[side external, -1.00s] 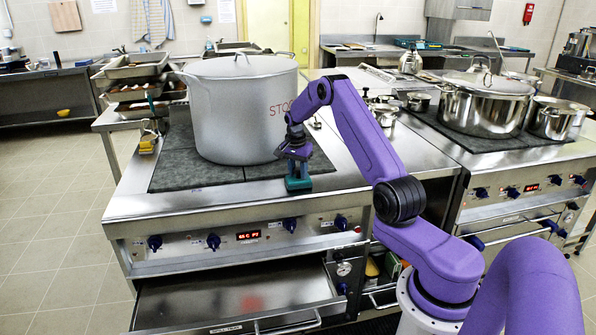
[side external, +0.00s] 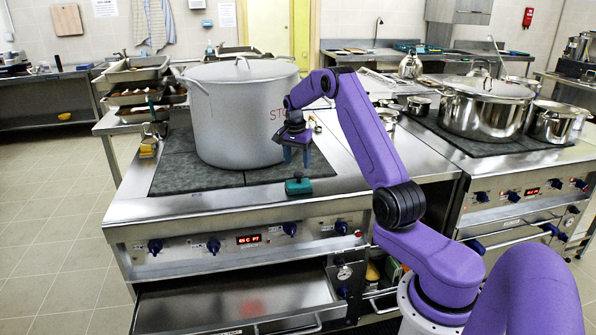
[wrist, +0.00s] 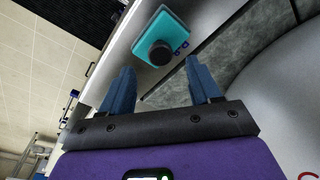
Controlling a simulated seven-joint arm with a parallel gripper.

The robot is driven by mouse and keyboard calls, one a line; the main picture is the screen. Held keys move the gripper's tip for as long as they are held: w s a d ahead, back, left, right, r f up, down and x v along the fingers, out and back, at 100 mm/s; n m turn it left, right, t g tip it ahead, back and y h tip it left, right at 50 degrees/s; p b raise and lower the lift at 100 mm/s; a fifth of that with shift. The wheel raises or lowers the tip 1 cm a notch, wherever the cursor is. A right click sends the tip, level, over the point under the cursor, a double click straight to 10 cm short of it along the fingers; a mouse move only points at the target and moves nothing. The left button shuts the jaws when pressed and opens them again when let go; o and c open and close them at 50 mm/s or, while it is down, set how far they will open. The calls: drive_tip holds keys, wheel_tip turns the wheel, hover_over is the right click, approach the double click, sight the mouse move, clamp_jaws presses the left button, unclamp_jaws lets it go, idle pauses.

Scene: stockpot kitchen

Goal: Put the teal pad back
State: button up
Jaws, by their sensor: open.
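The teal pad (side external: 298,186) lies on the steel stove top near its front edge, just in front of the dark hot plate and the big pot. It has a dark round knob on top, seen clearly in the wrist view, where the teal pad (wrist: 174,30) is beyond the fingertips. My gripper (side external: 297,158) hangs above the pad, apart from it. In the wrist view my gripper (wrist: 160,82) has its two blue fingers spread wide with nothing between them.
A large stockpot (side external: 236,115) stands on the dark plate (side external: 180,175) right behind my gripper. Yellow items (side external: 149,147) sit at the stove's left edge. An open drawer (side external: 235,300) sticks out below the front panel. Steel pots (side external: 487,105) stand on the stove at right.

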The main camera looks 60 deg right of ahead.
wheel_tip(320, 180, up, 5)
drive_tip(key=a+r+n, duration=0.2)
drive_tip(key=a+n, duration=0.2)
drive_tip(key=a, duration=0.6)
drive_tip(key=a+r+n, duration=0.2)
drive_tip(key=a+n, duration=0.2)
drive_tip(key=a, duration=0.6)
drive_tip(key=s+a+r+n+y, duration=0.15)
drive_tip(key=s+a+n, duration=0.5)
drive_tip(key=a, duration=0.65)
drive_tip(key=s+a+n, duration=0.4)
drive_tip(key=s, duration=0.4)
drive_tip(key=s+a+n, duration=0.4)
drive_tip(key=s, duration=0.3)
drive_tip(key=s+d+f+n, duration=0.2)
drive_tip(key=s+n, duration=0.5)
drive_tip(key=s, duration=0.8)
drive_tip(key=shift+f, duration=0.15)
drive_tip(key=shift+w, duration=0.1)
